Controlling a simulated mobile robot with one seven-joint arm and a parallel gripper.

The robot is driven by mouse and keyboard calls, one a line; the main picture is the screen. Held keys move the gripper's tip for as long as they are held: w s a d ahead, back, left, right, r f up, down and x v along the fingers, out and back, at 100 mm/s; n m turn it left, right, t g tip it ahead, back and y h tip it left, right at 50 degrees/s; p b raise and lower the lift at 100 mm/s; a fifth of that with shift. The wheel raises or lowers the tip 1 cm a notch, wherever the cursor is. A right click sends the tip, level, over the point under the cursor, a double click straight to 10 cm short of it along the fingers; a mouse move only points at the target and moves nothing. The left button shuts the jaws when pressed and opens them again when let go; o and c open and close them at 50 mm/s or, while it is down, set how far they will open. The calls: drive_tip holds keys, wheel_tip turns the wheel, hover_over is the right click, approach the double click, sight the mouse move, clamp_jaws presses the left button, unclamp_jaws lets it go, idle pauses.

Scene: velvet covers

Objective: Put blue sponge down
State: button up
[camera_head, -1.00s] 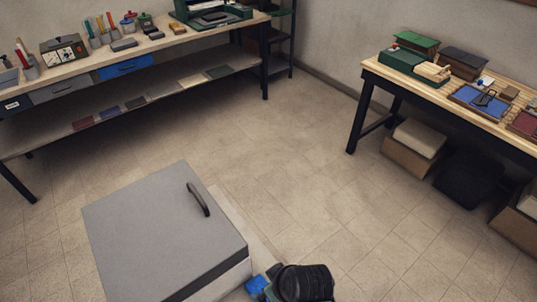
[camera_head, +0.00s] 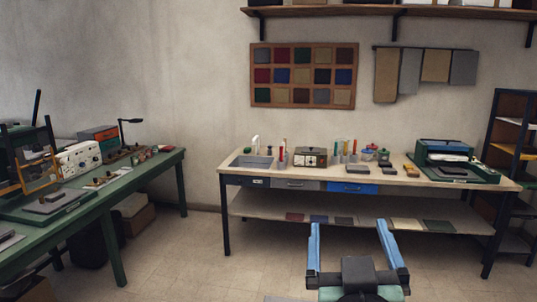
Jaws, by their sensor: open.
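My gripper (camera_head: 348,225) is at the bottom of the head view, right of centre. Its two blue fingers point up in the picture and stand wide apart, with nothing visible between them. It shows in front of the wooden workbench (camera_head: 310,182), overlapping the view of its lower shelf. I cannot make out a blue sponge in this view.
The workbench top holds a grey tray (camera_head: 251,162), a dial box (camera_head: 310,157), pots, small blocks and a green machine (camera_head: 455,160). A green table (camera_head: 120,195) with equipment stands left, a dark shelf rack (camera_head: 515,140) right. Floor between tables is clear.

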drive_tip(key=s+a+r+t+y, duration=0.1)
drive_tip(key=s+a+r+t, duration=0.2)
drive_tip(key=r, duration=0.5)
drive_tip(key=s+a+r+t+y, duration=0.1)
drive_tip(key=s+a+r+t, duration=0.2)
drive_tip(key=s+a+r, duration=0.2)
drive_tip(key=s+a+r+t+y, duration=0.2)
drive_tip(key=s+a+r+t, duration=0.1)
drive_tip(key=r, duration=0.7)
drive_tip(key=shift+s+a+r+n, duration=0.35)
drive_tip(key=shift+s+a+n, duration=0.1)
drive_tip(key=shift+a, duration=0.65)
drive_tip(key=shift+c, duration=0.2)
